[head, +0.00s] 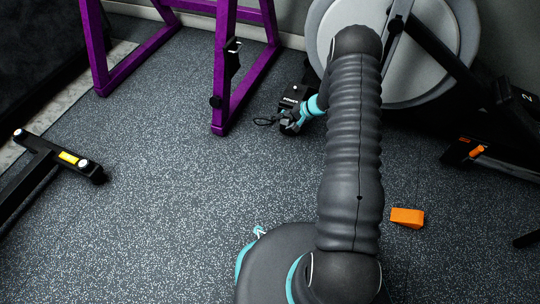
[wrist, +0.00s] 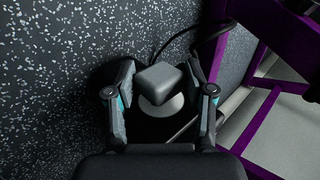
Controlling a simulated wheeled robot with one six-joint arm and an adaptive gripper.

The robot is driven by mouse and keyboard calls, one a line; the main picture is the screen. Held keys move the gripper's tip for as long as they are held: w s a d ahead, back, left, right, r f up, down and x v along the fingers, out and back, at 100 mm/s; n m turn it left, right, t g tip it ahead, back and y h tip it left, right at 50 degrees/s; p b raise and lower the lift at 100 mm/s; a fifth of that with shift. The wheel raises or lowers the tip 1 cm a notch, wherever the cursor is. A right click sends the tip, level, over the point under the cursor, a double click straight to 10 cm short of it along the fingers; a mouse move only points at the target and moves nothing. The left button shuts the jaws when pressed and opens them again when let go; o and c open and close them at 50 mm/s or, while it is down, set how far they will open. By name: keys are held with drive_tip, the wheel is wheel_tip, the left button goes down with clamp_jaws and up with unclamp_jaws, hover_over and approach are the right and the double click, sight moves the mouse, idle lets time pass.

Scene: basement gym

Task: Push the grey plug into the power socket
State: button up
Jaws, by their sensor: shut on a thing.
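The grey plug (wrist: 160,80) sits between the two fingers of my gripper (wrist: 160,66) in the wrist view, and the gripper is shut on it. A dark cable (wrist: 172,42) runs up behind it. A pale round face (wrist: 176,103) shows just beyond the plug; I cannot tell whether the plug touches it or is in it. In the head view my gripper (head: 291,122) is low over the floor, right at the front of a small black box with white lettering, the power socket (head: 293,95). The plug is too small and hidden there to make out.
A purple rack frame (head: 224,75) stands just left of the box, and also shows in the wrist view (wrist: 234,85). A machine with a big grey disc (head: 425,70) stands behind my arm. An orange wedge (head: 407,217) lies at right. The speckled floor at centre left is clear.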

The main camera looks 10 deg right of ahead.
drive_tip(key=shift+w+d, duration=0.35)
drive_tip(key=shift+w, duration=0.15)
drive_tip(key=o, duration=1.3)
drive_tip(key=shift+c, duration=0.2)
drive_tip(key=v, duration=1.2)
drive_tip(key=shift+s, duration=0.1)
